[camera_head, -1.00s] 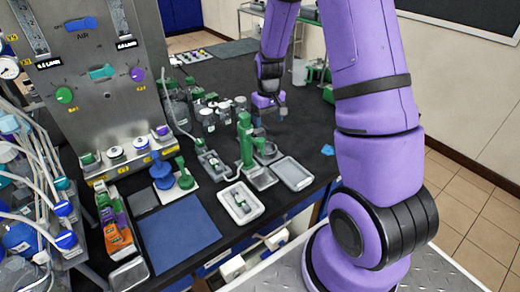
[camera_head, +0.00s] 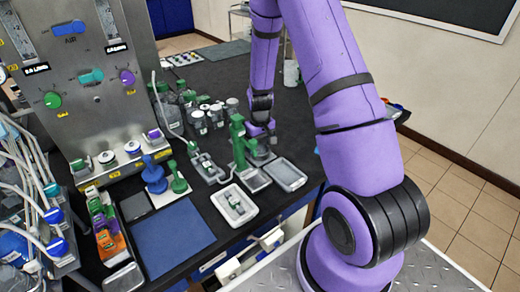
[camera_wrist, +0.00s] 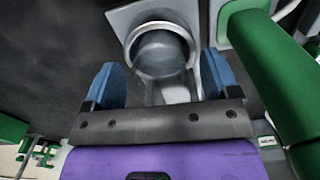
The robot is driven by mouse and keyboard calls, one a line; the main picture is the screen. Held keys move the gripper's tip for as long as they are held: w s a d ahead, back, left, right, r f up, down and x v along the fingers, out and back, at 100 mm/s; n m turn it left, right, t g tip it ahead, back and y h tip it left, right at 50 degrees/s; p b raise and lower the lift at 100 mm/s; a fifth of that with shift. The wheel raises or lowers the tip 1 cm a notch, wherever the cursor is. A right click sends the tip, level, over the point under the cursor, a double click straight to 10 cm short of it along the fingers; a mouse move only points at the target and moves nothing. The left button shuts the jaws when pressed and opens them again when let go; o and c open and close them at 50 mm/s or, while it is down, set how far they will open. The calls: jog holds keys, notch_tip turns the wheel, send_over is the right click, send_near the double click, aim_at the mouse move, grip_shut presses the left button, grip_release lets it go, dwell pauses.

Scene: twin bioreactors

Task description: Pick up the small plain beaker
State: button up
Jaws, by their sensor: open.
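A round, pale, clear-looking vessel (camera_wrist: 160,55) with a light rim, which looks like the small plain beaker, sits on a grey square plate (camera_wrist: 122,18) in the wrist view. My gripper (camera_wrist: 161,78) is open, with one blue finger on each side of the vessel's near part. I cannot tell whether either finger touches it. In the head view my gripper (camera_head: 262,133) points down just behind the green upright device (camera_head: 240,140). The vessel there is mostly hidden by the gripper and the device.
A thick green column (camera_wrist: 270,70) stands close on the right in the wrist view. In the head view, a grey tray (camera_head: 287,174) and a white tray (camera_head: 234,206) lie nearer the front. Several bottles (camera_head: 199,122) stand to the left.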

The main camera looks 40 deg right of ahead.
jog(key=shift+f, duration=0.1)
jog(key=c, duration=1.1)
